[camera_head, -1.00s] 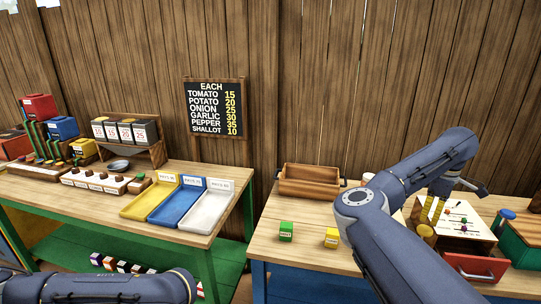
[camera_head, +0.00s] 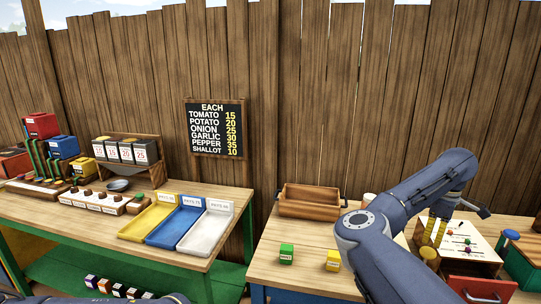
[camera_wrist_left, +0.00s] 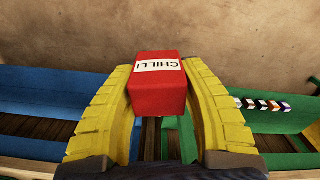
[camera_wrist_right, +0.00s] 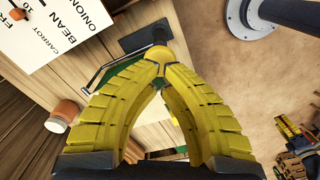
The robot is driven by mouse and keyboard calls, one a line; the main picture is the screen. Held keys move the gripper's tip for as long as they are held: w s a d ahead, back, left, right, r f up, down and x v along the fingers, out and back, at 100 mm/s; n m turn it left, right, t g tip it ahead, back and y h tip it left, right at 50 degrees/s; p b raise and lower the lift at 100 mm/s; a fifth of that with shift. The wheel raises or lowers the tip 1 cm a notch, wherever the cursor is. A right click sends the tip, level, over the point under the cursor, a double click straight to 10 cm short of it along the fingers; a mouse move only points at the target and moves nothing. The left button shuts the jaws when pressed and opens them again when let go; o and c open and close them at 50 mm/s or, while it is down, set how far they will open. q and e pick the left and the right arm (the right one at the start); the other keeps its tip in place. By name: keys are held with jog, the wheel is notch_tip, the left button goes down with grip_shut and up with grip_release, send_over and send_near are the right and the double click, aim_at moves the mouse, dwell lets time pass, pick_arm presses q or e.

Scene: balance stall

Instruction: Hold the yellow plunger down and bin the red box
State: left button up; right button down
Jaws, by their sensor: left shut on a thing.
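The red box (camera_wrist_left: 158,85), labelled CHILLI, is held between the yellow fingers of my left gripper (camera_wrist_left: 158,100) in the left wrist view. My left gripper is outside the head view. My right gripper (camera_head: 432,240) points down at the right table, just over the round yellow plunger (camera_head: 429,254). In the right wrist view, the fingertips of my right gripper (camera_wrist_right: 160,72) come together, with the yellow plunger (camera_wrist_right: 158,54) right at them. Whether the plunger is pressed down I cannot tell.
A white sloped board (camera_head: 466,237) with coloured pegs stands beside my right gripper, above a red drawer (camera_head: 482,289). A green box (camera_head: 286,254) and a yellow box (camera_head: 333,260) stand near the front. A wooden crate (camera_head: 308,209) is behind; coloured trays (camera_head: 176,228) are left.

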aim_at(429, 251)
jog(key=shift+f, duration=0.3)
jog(key=shift+f, duration=1.45)
jog(key=shift+f, duration=1.9)
jog(key=shift+r, duration=5.05)
